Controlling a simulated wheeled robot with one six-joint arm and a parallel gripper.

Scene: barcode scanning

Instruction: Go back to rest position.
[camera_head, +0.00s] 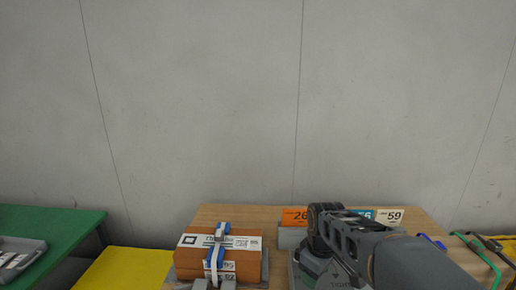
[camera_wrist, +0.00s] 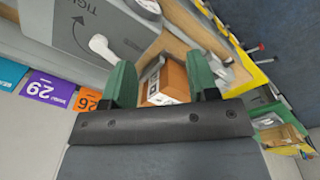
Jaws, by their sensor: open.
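My gripper (camera_wrist: 160,78) has two green fingers, spread apart with nothing clamped between them. An orange-brown box (camera_wrist: 168,82) with a white label shows in the gap between the fingers in the wrist view; it looks farther off than the fingertips. My dark arm comes in from the lower right in the head view and ends over the wooden table (camera_head: 225,212); the fingers cannot be made out there. An orange-brown box (camera_head: 192,262) with white labels stands left of my arm, with a blue and white object (camera_head: 219,245) in front of it.
A grey device (camera_wrist: 75,30) with a white lever is close beside the fingers in the wrist view. A green table (camera_head: 50,222) and a yellow surface (camera_head: 125,268) lie left. Cables (camera_head: 490,255) are at right. Above is plain wall.

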